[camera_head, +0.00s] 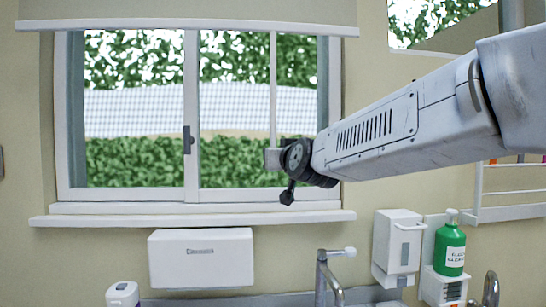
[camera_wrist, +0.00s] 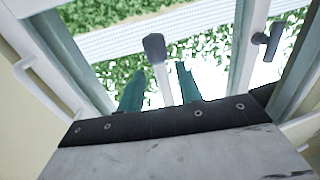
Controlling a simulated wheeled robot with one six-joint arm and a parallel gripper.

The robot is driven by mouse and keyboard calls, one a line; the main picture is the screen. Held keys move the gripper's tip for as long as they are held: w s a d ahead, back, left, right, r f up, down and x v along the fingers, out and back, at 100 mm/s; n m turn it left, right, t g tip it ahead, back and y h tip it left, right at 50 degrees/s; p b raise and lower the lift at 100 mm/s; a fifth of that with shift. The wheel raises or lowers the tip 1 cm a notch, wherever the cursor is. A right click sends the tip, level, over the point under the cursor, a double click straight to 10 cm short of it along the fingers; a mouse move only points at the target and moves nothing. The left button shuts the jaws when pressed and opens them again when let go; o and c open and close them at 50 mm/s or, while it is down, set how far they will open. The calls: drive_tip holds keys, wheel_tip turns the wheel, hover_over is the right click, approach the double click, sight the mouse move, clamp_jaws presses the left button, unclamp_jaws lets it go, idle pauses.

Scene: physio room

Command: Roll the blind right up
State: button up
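The blind (camera_head: 190,10) hangs at the top of the window in the head view, a beige sheet with a pale bottom bar (camera_head: 190,27). A thin pale rod (camera_head: 273,85) hangs from it in front of the right pane. My gripper (camera_head: 272,158) is at the rod's lower part, where the wrist partly hides it. In the wrist view, the rod (camera_wrist: 160,78) with a grey end knob (camera_wrist: 154,45) shows between the two teal fingers of my gripper (camera_wrist: 159,72). The fingers are apart, with gaps on both sides. I cannot tell the rod's depth relative to the fingertips.
The window (camera_head: 193,120) has a dark latch (camera_head: 187,140) on its middle bar and a sill (camera_head: 190,218) below. Under it are a white wall box (camera_head: 200,258), a tap (camera_head: 322,275), a dispenser (camera_head: 398,240) and a green bottle (camera_head: 449,247). A wall rack (camera_head: 510,213) is at right.

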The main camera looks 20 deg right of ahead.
drive_tip(key=shift+w, duration=1.95)
clamp_jaws()
drive_tip(key=shift+r, duration=0.1)
